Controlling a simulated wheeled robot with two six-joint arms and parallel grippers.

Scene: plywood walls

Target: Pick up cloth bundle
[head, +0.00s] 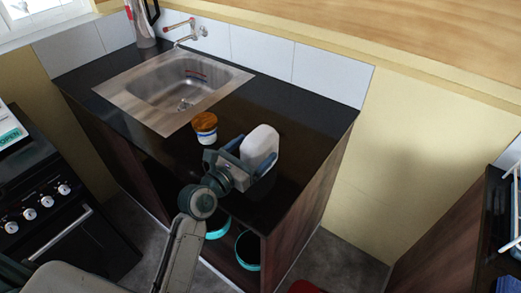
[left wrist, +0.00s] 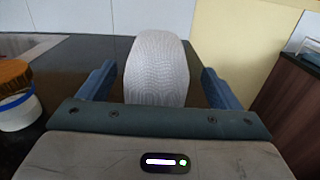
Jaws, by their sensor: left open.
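The cloth bundle (head: 259,144) is a white, rounded upright shape on the black counter, near its right end. It also shows in the left wrist view (left wrist: 157,68), with a fine ribbed weave. My left gripper (head: 252,160) is open, with its two blue fingers on either side of the bundle. In the left wrist view the fingers of the gripper (left wrist: 156,85) show gaps to the bundle on both sides. The bundle's lower part is hidden behind the gripper. My right gripper is not in view.
A white jar with a brown top (head: 205,128) stands on the counter just left of the gripper. A steel sink (head: 150,118) is set in the counter (head: 310,120) farther left. A stove (head: 60,215) stands at the left. The counter right of the bundle is clear.

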